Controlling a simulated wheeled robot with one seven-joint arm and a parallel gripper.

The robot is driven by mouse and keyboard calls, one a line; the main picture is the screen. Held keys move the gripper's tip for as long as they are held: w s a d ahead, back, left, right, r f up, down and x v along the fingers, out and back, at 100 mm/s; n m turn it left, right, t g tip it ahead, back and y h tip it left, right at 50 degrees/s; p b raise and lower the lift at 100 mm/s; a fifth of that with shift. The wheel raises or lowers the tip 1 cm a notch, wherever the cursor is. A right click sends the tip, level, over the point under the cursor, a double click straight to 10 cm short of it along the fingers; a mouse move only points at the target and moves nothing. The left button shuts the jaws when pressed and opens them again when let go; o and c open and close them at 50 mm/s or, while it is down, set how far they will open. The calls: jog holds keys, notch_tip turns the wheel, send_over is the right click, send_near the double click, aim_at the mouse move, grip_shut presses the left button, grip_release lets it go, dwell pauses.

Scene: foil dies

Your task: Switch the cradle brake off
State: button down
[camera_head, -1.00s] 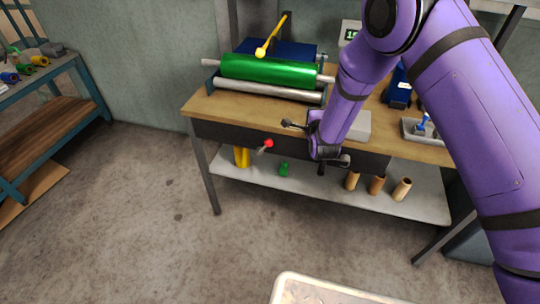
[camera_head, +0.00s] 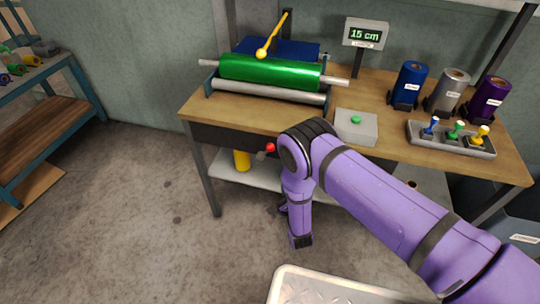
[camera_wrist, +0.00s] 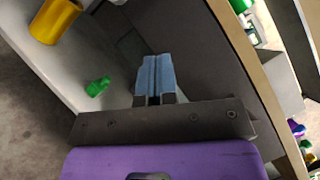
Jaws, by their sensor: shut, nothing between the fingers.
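The cradle (camera_head: 209,84) on the bench bears a green roll (camera_head: 270,72). A lever with a red ball knob (camera_head: 270,147), which looks like the cradle brake, juts from the dark front panel below the bench top. It stands just left of my arm in the head view, its lower part partly hidden. I cannot tell its on or off setting. My gripper (camera_wrist: 157,62) is shut and empty in the wrist view, beside the dark panel and over the lower shelf. The red knob does not show in that view. In the head view my fingers are mostly hidden by the arm.
On the lower shelf (camera_wrist: 85,50) are a yellow cylinder (camera_wrist: 55,20) and a small green object (camera_wrist: 97,87). A grey box with a green button (camera_head: 356,120), a tray (camera_head: 450,146) and several upright rolls stand on the bench.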

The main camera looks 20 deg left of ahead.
aim_at(265, 152)
jog(key=shift+s+f, duration=0.4)
jog(key=shift+f, duration=0.1)
jog(key=shift+w, duration=0.15)
jog(key=w+a+r, duration=0.4)
jog(key=w+a, duration=0.4)
jog(key=shift+w+r, duration=0.4)
